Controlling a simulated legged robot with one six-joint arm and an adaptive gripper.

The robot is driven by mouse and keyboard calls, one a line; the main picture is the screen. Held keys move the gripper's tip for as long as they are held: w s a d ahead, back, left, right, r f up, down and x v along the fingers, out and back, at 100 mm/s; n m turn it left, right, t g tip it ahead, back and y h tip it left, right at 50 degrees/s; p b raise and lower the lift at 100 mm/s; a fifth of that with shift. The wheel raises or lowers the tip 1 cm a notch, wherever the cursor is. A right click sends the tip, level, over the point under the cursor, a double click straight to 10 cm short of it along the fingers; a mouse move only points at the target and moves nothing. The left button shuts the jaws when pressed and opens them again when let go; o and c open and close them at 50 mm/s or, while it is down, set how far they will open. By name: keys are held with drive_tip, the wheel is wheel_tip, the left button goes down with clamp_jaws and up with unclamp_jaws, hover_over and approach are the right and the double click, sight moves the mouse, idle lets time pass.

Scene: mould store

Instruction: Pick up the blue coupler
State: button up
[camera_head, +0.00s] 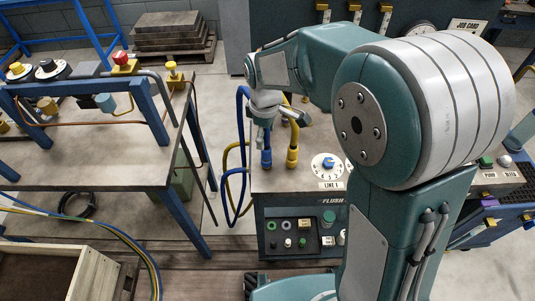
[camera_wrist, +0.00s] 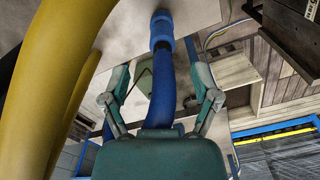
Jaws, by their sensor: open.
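The blue coupler (camera_head: 266,158) stands upright on the top of the flushing unit (camera_head: 255,187), left of the yellow coupler (camera_head: 292,157). In the wrist view the blue coupler (camera_wrist: 162,30) shows at the top middle, with its blue hose (camera_wrist: 161,95) running down toward my gripper's palm. My gripper (camera_head: 275,118) is above the blue coupler in the head view. In the wrist view my gripper (camera_wrist: 160,78) is open, with one finger on each side of the blue hose. The coupler appears beyond the fingertips, apart from them. Whether the hose touches the palm is unclear.
A thick yellow hose (camera_wrist: 50,75) passes close at the left in the wrist view. A dial with a blue knob (camera_head: 329,163) sits right of the couplers. A workbench (camera_head: 90,165) stands left, with a wooden crate (camera_head: 95,275) below it.

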sight(266, 151)
drive_tip(key=shift+a+f, duration=0.3)
drive_tip(key=shift+f, duration=0.45)
drive_tip(key=f, duration=0.2)
drive_tip(key=d+f, duration=0.1)
drive_tip(key=f, duration=0.1)
drive_tip(key=shift+s+f, duration=0.1)
drive_tip(key=shift+f, duration=0.25)
drive_tip(key=shift+a, duration=0.2)
clamp_jaws()
